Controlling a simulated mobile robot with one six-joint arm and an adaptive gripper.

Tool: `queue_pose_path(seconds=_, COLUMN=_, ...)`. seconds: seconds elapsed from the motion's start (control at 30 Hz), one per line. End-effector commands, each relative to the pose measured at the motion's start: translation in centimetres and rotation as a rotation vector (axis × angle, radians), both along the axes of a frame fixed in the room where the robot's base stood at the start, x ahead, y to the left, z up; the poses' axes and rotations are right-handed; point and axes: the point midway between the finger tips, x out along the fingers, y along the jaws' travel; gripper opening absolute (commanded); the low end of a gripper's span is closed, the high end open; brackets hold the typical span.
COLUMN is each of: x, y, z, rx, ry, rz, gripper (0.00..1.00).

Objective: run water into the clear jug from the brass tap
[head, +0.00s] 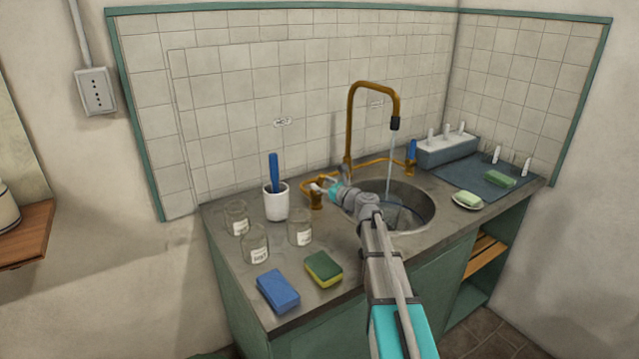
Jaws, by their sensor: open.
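The brass tap (351,128) arches over the round metal sink (428,205). A thin stream of water (391,160) falls from its dark nozzle. A clear vessel (397,214), which looks like the jug, stands in the sink under the stream. My arm hides part of it, and its water level is not clear. My gripper (321,186) is open at the brass valve (316,201) left of the spout. I cannot tell whether it touches the valve's handle. A blue handle (411,150) stands on the tap's right side.
Several glass jars (255,244) and a white cup (276,204) with a blue-handled tool stand left of the sink. A blue sponge (278,291) and a green-yellow sponge (323,268) lie in front. A soap dish (467,202) and dark mat (470,180) are at right.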

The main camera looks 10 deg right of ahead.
Motion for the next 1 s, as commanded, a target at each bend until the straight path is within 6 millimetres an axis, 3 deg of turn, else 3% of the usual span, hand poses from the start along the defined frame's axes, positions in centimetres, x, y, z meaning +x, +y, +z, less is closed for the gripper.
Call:
queue_pose_path(seconds=0.2, x=1.12, y=0.55, z=0.00, rx=0.000, ry=0.000, rz=0.000, gripper=0.69)
queue_pose_path(seconds=0.53, x=1.16, y=0.63, z=0.00, rx=0.000, ry=0.000, rz=-0.001, gripper=0.69)
queue_pose_path(seconds=0.9, x=1.15, y=0.65, z=0.00, rx=0.000, ry=0.000, rz=0.000, gripper=0.01)
queue_pose_path(seconds=1.0, x=1.15, y=0.67, z=0.00, rx=0.000, ry=0.000, rz=0.001, gripper=0.00)
